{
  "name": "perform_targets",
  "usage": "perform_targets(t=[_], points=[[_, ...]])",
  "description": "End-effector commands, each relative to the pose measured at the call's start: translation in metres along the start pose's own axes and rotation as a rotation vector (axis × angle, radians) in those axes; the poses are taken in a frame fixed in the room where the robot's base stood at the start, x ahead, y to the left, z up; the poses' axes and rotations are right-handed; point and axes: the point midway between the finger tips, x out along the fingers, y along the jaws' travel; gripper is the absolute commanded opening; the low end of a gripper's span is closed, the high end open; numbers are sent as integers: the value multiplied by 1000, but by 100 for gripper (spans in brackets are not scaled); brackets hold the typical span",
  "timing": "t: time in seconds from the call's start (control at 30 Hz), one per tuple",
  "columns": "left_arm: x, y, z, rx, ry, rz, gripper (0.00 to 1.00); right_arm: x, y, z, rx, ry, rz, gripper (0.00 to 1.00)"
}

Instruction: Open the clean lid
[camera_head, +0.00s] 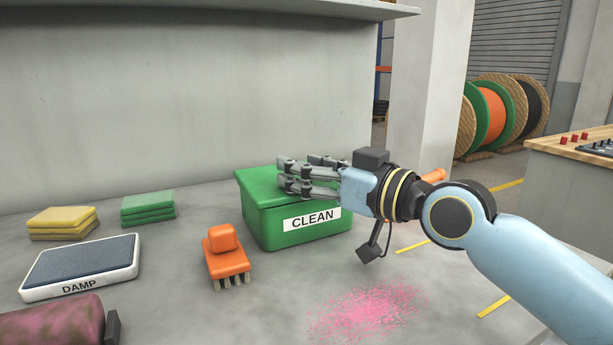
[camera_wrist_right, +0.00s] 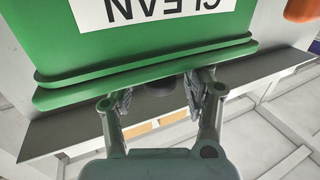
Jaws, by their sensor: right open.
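Whether the fingers touch the lid is unclear. My left gripper is not in view.
An orange brush (camera_head: 226,257) stands close left of the bin. Green cloths (camera_head: 148,207), yellow cloths (camera_head: 62,223) and a DAMP tray (camera_head: 127,272) lie further left. A stained pinkish roll (camera_head: 52,325) is at front left.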

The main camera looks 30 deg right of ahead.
Motion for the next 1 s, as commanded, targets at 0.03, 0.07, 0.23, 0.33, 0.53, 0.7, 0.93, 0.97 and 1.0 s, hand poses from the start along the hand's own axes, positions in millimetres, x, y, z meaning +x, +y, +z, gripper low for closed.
perform_targets(t=[0.03,0.07,0.23,0.33,0.53,0.7,0.93,0.97,1.0], points=[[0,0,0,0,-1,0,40,1,0,0,1,0,0,52],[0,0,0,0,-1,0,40,1,0,0,1,0,0,52],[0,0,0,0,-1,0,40,1,0,0,0,0,0,52],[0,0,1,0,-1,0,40,1,0,0,0,0,0,38],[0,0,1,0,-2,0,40,0,0,0,0,0,0,12],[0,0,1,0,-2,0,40,0,0,0,0,0,0,0],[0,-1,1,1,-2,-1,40,0,0,0,0,-1,0,0],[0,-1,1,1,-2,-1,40,0,0,0,0,-1,0,0],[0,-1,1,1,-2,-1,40,0,0,1,0,-1,0,0]])
